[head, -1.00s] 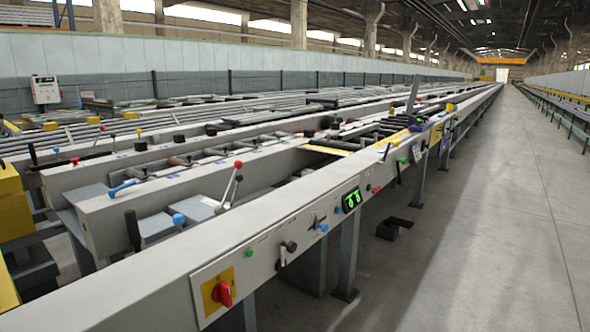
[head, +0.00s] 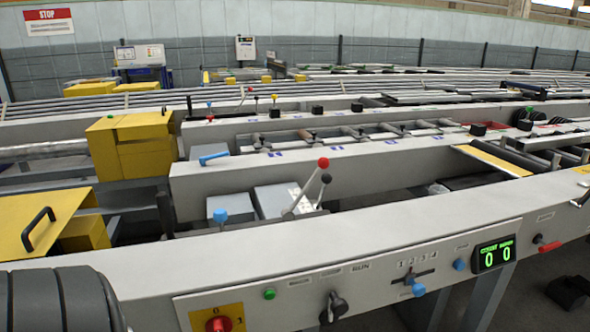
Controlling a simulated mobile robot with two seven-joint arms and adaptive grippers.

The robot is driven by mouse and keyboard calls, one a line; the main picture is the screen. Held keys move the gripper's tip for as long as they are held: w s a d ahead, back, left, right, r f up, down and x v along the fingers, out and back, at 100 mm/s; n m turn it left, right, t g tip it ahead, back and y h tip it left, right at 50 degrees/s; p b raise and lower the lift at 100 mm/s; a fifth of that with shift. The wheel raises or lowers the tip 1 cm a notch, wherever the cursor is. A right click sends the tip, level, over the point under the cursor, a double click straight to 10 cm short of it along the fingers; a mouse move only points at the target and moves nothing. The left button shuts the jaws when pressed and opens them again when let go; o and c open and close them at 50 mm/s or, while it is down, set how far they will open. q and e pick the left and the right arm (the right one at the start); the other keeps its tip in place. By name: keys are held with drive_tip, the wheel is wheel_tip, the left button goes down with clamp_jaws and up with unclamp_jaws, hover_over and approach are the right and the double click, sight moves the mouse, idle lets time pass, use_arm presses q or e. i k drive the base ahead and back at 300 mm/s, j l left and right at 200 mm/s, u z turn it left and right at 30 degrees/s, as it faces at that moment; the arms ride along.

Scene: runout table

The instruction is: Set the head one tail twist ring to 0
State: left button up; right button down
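I cannot pick out a tail twist ring for certain in the head view. The near rail (head: 190,255) carries a control panel (head: 375,272) on its front face. On the panel are a black knob (head: 333,308), a cross-shaped selector (head: 412,276) with a blue-tipped handle, a green button (head: 269,293) and a red switch (head: 218,323) on a yellow plate, cut off at the bottom. Neither of my grippers is in view.
Yellow housings (head: 135,145) stand at the left. A dark ribbed cylinder (head: 60,302) fills the bottom left corner. Two levers with red and black balls (head: 323,163) rise behind the near rail. Rows of rails run right. A STOP sign (head: 48,21) hangs at the back wall.

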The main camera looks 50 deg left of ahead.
sight(326, 178)
drive_tip(key=i+l+u, duration=0.1)
drive_tip(key=i+u, duration=0.15)
drive_tip(key=u, duration=0.2)
drive_tip(key=i+l+u, duration=0.2)
drive_tip(key=u, duration=0.25)
drive_tip(key=i+l+u, duration=0.25)
drive_tip(key=u, duration=0.2)
